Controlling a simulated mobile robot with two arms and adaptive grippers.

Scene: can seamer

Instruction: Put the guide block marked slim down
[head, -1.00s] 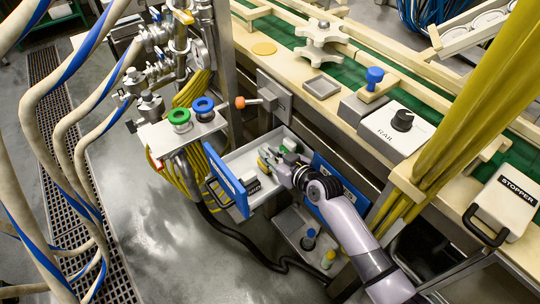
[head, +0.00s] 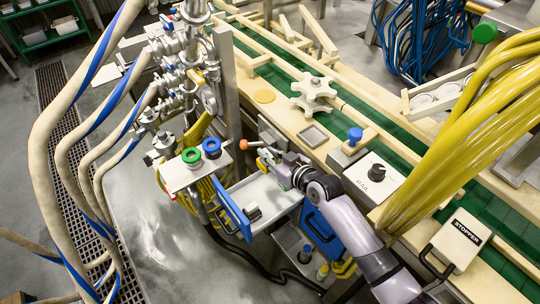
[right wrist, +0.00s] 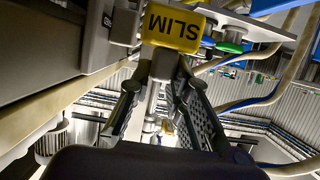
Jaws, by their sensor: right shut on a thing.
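The guide block (right wrist: 173,30) is yellow, with SLIM in black letters that read upside down in the right wrist view. My right gripper (right wrist: 165,65) is shut on it. In the head view, my right gripper (head: 281,170) is above the back end of the open drawer (head: 266,193), close to the machine's side. The block is hard to make out there. In the right wrist view, a grey metal part (right wrist: 122,22) appears right beside the block; I cannot tell whether they touch. My left gripper is not in view.
The drawer has a blue front (head: 232,212) and holds a small dark item (head: 253,213). An orange-knobbed lever (head: 246,145) is just left of the gripper. A shallow grey tray (head: 313,136) lies on the ledge above. Green and blue rings (head: 201,150) sit on a stand at left.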

